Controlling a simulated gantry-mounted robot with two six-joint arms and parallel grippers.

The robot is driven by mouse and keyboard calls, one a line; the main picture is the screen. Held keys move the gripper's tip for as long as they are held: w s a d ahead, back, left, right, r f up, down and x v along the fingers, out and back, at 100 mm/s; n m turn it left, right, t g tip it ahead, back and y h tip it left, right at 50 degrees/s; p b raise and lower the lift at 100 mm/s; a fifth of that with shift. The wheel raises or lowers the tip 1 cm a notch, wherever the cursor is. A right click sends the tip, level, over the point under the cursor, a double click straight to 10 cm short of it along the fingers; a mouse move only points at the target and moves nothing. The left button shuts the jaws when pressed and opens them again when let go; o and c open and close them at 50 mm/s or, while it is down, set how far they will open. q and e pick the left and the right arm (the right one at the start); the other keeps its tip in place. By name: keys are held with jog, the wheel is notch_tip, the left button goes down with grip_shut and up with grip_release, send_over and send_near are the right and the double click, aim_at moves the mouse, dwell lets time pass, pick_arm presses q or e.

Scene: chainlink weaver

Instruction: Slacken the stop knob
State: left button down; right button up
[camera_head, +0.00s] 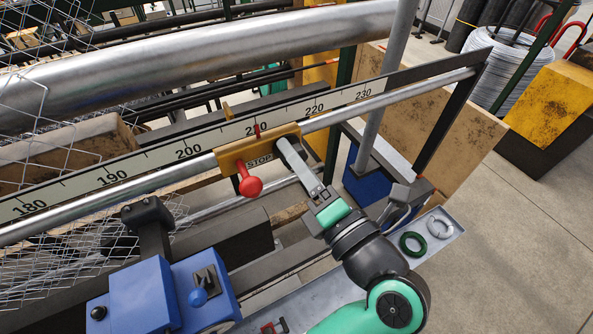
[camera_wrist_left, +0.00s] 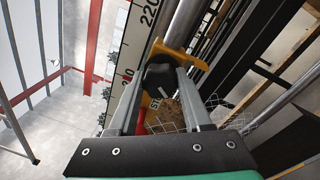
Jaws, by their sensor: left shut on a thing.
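The yellow stop block (camera_head: 235,155), marked STOP, sits on the steel rail beside the scale, its red pointer near 210. It also shows in the left wrist view (camera_wrist_left: 178,50). My left gripper (camera_head: 287,147) reaches up to the block's right end. In the left wrist view my left gripper (camera_wrist_left: 160,80) has its two fingers on either side of a black knob (camera_wrist_left: 160,73) on the block, shut on it. In the head view the fingers mostly hide this knob. A red ball-ended knob (camera_head: 250,186) sticks out from the block's lower left. My right gripper is in neither view.
The scale bar (camera_head: 150,160) and steel rail (camera_head: 390,102) run diagonally across. A blue unit (camera_head: 145,297) with a black post stands at lower left. A tray (camera_head: 437,250) with a green ring (camera_head: 412,244) lies right of my arm. Wire mesh hangs at left.

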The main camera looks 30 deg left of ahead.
pick_arm(q)
jog(key=n+g+b, duration=0.1)
jog(key=n+b, duration=0.5)
jog(key=shift+n, duration=0.4)
jog(key=n+b, duration=0.1)
jog(key=n, duration=0.1)
jog(key=shift+n+b, duration=0.4)
jog(key=shift+r+n+h+b, duration=0.15)
jog(key=shift+n+h+b, duration=0.25)
jog(key=shift+n+b, duration=0.9)
jog(key=shift+n+p, duration=0.45)
jog(key=shift+n, duration=0.05)
jog(key=shift+c, duration=1.8)
grip_release()
